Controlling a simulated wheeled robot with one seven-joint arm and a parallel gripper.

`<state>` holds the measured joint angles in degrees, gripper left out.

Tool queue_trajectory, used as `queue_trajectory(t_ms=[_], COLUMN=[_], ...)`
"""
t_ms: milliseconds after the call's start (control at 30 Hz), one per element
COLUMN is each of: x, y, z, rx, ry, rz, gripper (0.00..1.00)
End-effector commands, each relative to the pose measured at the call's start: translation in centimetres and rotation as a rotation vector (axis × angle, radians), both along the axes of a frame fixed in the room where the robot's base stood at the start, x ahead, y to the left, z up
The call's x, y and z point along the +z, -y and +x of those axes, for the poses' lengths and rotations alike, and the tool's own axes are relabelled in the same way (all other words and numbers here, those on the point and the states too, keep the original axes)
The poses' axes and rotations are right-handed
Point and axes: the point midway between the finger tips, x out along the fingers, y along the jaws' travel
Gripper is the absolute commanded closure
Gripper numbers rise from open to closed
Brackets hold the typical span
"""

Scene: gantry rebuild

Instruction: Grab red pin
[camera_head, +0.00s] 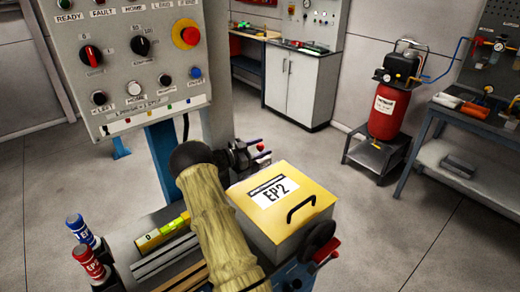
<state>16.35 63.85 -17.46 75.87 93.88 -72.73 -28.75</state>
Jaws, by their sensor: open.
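A red capped cylinder (90,262) with a white label stands at the lower left, beside a similar blue one (80,230); it may be the red pin, but I cannot be sure. Another red part, a handle (327,252), sits at the right side of the yellow-lidded box. A small red knob (261,147) shows on a dark fixture behind the box. My arm, in a tan sleeve with a black rounded end, reaches up through the lower middle.
A control panel (130,60) hangs at upper left on a post. The yellow-lidded box (270,215), marked EP2, stands right of my arm. Metal rails and a yellow strip (160,232) lie left.

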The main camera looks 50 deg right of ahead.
Motion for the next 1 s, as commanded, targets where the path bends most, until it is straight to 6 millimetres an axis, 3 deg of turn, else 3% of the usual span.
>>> queue_trajectory(t_ms=[567, 600, 833, 1000], x=[-0.05, -0.05, -0.05, -0.03], y=[0.28, 0.28, 0.28, 0.29], z=[0.09, 0.09, 0.09, 0.09], rx=[0.006, 0.006, 0.006, 0.006], ry=[0.0, 0.0, 0.0, 0.0], rz=[0.001, 0.001, 0.001, 0.001], gripper=[0.49, 0.51, 0.96, 0.96])
